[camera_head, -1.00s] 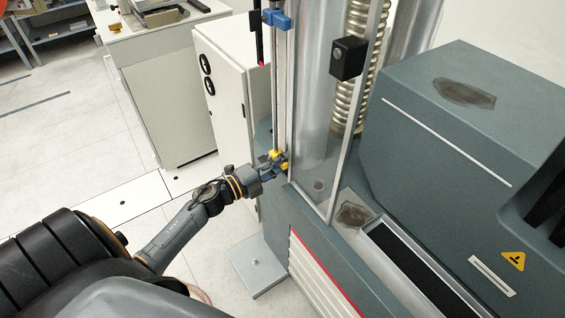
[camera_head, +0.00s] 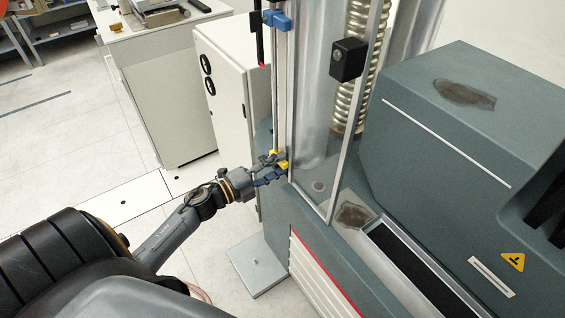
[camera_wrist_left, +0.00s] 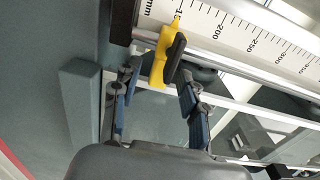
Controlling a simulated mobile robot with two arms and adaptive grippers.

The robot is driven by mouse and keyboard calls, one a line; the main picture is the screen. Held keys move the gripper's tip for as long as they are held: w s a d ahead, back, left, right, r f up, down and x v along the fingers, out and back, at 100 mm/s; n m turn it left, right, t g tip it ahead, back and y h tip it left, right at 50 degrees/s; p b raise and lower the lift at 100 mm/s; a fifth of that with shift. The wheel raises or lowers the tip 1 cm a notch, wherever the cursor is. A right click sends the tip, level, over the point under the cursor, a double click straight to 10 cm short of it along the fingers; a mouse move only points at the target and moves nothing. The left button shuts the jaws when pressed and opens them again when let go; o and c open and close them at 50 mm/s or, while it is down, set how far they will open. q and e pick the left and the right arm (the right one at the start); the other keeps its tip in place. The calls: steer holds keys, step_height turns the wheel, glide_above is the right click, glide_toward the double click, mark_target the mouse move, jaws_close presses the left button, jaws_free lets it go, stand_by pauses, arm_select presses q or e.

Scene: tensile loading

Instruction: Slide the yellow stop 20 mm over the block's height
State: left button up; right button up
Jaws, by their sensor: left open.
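The yellow stop (camera_wrist_left: 160,60) shows in the left wrist view beside a white millimetre scale (camera_wrist_left: 235,30), with its pointed tip at the scale's edge and a black knob on it. In the head view the yellow stop (camera_head: 283,163) is low on the thin vertical rod at the machine's left side. My left gripper (camera_wrist_left: 158,88) is open, with one blue-padded finger on each side of the stop's lower end; I cannot tell whether either touches it. In the head view the left gripper (camera_head: 271,172) partly covers the stop. I cannot tell which part is the block. My right gripper is not in view.
A blue clamp (camera_head: 276,20) sits higher on the rod. A clear guard (camera_head: 318,120) with a black box (camera_head: 348,59) stands just right of the gripper. A white cabinet (camera_head: 225,85) stands behind. Open floor lies to the left.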

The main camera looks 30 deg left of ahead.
arm_select(q)
steer(key=v, duration=1)
steer(key=shift+w, duration=0.15)
steer(key=s+f+n+g+y, duration=0.4)
steer(key=f+n, duration=0.3)
steer(key=f, duration=0.9)
steer(key=s+f+n+g+y, duration=0.25)
steer(key=s+f+n, duration=0.35)
steer(key=f, duration=1)
steer(key=s+d+f+n+g, duration=0.2)
steer(key=s+d+f+g, duration=0.1)
steer(key=s, duration=0.5)
steer(key=s+d+f+n+g, duration=0.2)
steer(key=s+d+f+g, duration=0.1)
steer(key=s+d+f, duration=0.3)
steer(key=s+d+f+n+g, duration=0.3)
steer(key=s+d+f, duration=0.1)
steer(key=s+f, duration=0.4)
steer(key=s, duration=0.2)
steer(key=shift+s, duration=0.3)
steer(key=shift+d, duration=0.15)
